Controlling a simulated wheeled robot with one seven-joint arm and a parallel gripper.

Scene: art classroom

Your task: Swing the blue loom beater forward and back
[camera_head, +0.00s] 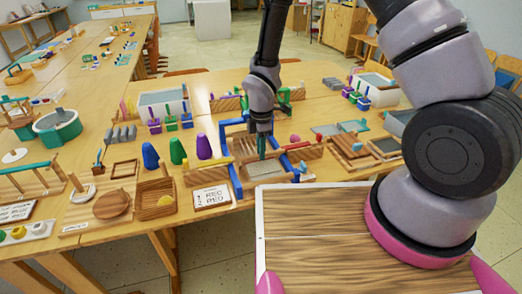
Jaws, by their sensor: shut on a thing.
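The blue loom beater (234,177) belongs to a small wooden loom (245,149) on the near part of the long table. Its blue bars show left and right of my gripper, and their middle is partly hidden by it. My gripper (262,150) reaches down from above into the loom, between the blue bars. Its fingers are shut, apparently on the beater's crossbar; the exact contact is too small and covered to see.
Blue, green and purple cones (177,151) stand left of the loom, near a wooden tray (157,212) and a lettered card (211,197). Wooden frames (352,151) lie to the right. A grey bin (162,101) stands behind. The tabletop is crowded; floor shows in front.

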